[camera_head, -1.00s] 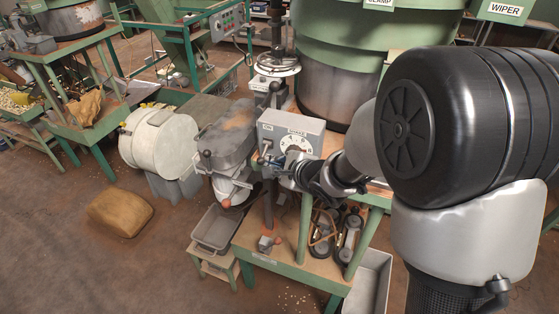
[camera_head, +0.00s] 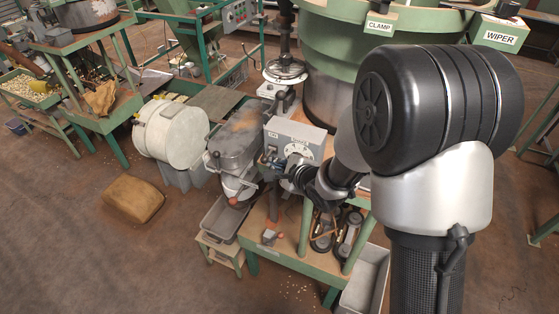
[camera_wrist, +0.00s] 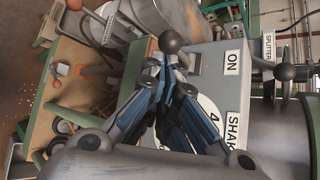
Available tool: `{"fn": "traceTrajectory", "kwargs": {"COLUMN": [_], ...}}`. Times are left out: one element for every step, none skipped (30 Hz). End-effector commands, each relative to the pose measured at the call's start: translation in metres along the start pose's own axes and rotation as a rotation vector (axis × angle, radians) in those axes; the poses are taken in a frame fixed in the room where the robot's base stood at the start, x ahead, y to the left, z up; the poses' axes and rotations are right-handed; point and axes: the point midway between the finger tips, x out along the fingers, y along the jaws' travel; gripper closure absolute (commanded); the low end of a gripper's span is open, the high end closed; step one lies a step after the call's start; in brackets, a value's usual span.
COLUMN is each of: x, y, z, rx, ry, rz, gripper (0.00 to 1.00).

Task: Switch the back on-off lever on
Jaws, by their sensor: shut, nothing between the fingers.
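The grey control box (camera_head: 296,138) stands at the middle, with a white dial on its face. In the wrist view, an ON label (camera_wrist: 232,62) shows on the box (camera_wrist: 208,60). A lever with a dark ball knob (camera_wrist: 171,42) stands just beyond my fingertips, beside the ON label. My gripper (camera_head: 270,163) is shut and empty at the left part of the box's face. In the wrist view, my gripper (camera_wrist: 168,68) has its blue-and-black fingers together close to the knob. I cannot tell whether they touch it.
A second dark ball knob (camera_wrist: 285,71) stands at the right of the wrist view, near a SPLITER label. A grey machine with a rounded body (camera_head: 238,138) adjoins the box at left. A large green hopper (camera_head: 385,48) rises behind. A brown sack (camera_head: 133,199) lies on open floor.

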Motion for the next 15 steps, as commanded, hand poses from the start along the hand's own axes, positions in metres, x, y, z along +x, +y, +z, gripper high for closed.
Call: {"fn": "traceTrajectory", "kwargs": {"x": [-0.0021,-0.0026,-0.0031,-0.0035,-0.0038,-0.0041,-0.0043,-0.0041,-0.0035,-0.0034,-0.0033,-0.0033,-0.0033,-0.0034,-0.0036], "y": [-0.0028,-0.0034,-0.0043,-0.0048,-0.0053,-0.0059,-0.0063,-0.0061,-0.0054,-0.0052,-0.0051,-0.0051,-0.005,-0.0051,-0.0054], "z": [0.003,0.0034,0.0039,0.0042,0.0045,0.0048,0.005,0.0048,0.0043,0.0041,0.004,0.004,0.004,0.004,0.0042], "rx": [-0.002,-0.002,-0.002,-0.002,-0.002,-0.002,-0.002,-0.002,-0.002,-0.002,-0.002,-0.002,-0.002,-0.002,-0.002], "ry": [-0.002,-0.002,-0.002,-0.002,-0.002,-0.002,-0.002,-0.002,-0.002,-0.002,-0.002,-0.002,-0.002,-0.002,-0.002], "rz": [0.001,0.001,0.001,0.001,0.001,0.001,0.001,0.001,0.0,0.0,0.0,0.0,0.0,0.0,0.0], "gripper": [1.0,1.0,1.0,1.0,1.0,1.0,1.0,1.0,1.0,1.0,1.0,1.0,1.0,1.0,1.0]}}
